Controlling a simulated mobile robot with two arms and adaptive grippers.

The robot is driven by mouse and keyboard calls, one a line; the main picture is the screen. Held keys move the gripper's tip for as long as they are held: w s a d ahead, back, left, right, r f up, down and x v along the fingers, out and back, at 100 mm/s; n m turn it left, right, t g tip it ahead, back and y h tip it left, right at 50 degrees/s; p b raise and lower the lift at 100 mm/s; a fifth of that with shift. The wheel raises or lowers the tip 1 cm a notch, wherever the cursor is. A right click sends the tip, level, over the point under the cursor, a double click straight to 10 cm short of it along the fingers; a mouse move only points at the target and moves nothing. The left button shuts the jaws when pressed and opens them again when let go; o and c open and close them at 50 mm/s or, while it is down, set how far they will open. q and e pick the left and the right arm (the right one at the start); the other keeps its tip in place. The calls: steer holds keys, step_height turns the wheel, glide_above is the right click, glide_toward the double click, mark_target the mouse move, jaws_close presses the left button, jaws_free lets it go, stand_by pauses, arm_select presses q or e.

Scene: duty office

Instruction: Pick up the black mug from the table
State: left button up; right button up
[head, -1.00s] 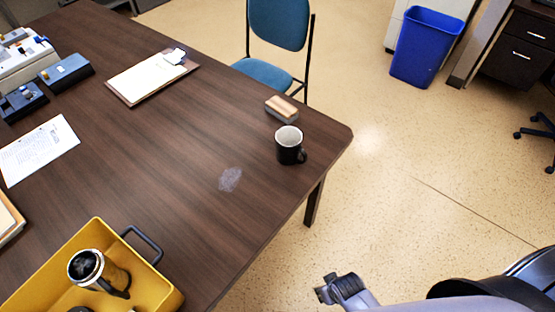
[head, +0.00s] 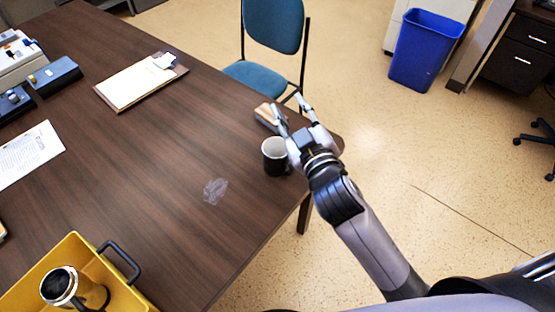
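The black mug (head: 273,160), pale inside, stands upright on the brown table (head: 150,150) near its right corner. My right gripper (head: 288,108) is just beyond and to the right of the mug, with its two fingers spread apart and nothing between them that I can make out. The gripper's body hides the mug's right side and handle; whether they touch I cannot tell. My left gripper is not in view.
A wood-topped block (head: 267,116) sits right by the gripper's left finger. A yellow bin (head: 120,290) holds a steel-rimmed travel mug (head: 62,287). A whitish smudge (head: 215,191) marks the table. A clipboard (head: 135,84) lies farther back; a blue chair (head: 272,25) stands behind.

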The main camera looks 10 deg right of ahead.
steer(key=a+r+n+t+y, duration=0.2)
steer(key=a+r+n+y, duration=0.65)
steer(key=r, duration=0.25)
steer(key=s+a+r+n+g+y, duration=0.35)
steer(key=a+n+g+y, duration=0.55)
steer(key=n, duration=0.4)
steer(key=s+a+f+n+g, duration=0.5)
steer(key=a+n+g, duration=0.1)
steer(key=n+g, duration=0.4)
steer(key=n+g+h, duration=0.1)
steer(key=n+h, duration=0.2)
steer(key=h, duration=1.6)
glide_above(291, 169)
step_height(291, 169, down, 16)
steer(key=f, duration=0.3)
steer(key=f+p, duration=0.1)
steer(key=f, duration=0.3)
steer(key=w+f+p, duration=0.1)
steer(key=f, duration=0.3)
steer(key=shift+d+f, duration=0.15)
steer(key=f+p, duration=0.2)
steer(key=f, duration=0.3)
steer(key=shift+s+f, duration=0.15)
steer(key=shift+s, duration=0.05)
steer(key=shift+f, duration=0.3)
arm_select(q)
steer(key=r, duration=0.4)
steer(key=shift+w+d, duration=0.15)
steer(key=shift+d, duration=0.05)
